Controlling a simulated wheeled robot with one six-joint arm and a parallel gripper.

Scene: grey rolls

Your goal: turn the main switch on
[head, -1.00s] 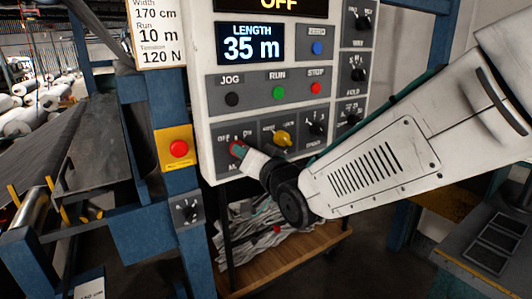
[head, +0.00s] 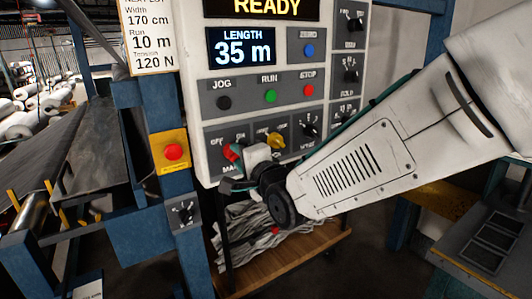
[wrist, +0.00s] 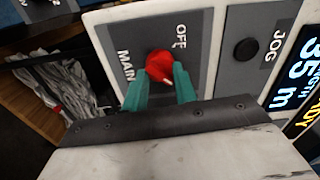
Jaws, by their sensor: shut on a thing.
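The main switch is a red rotary knob (wrist: 160,67) on a grey plate marked MAIN and OFF in the wrist view. It also shows in the head view (head: 231,152) at the panel's lower left, partly hidden by my gripper. My gripper (wrist: 160,90) has its two teal fingers on either side of the knob, shut on it. A pale pointer mark on the knob is turned away from the OFF label. The upper display (head: 262,9) reads READY.
The white control panel (head: 197,100) carries JOG, RUN and STOP buttons. A yellow knob (head: 276,140) sits close right of my gripper. A red emergency button (head: 174,152) on a yellow box is to the left. A wooden shelf (head: 290,262) lies below.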

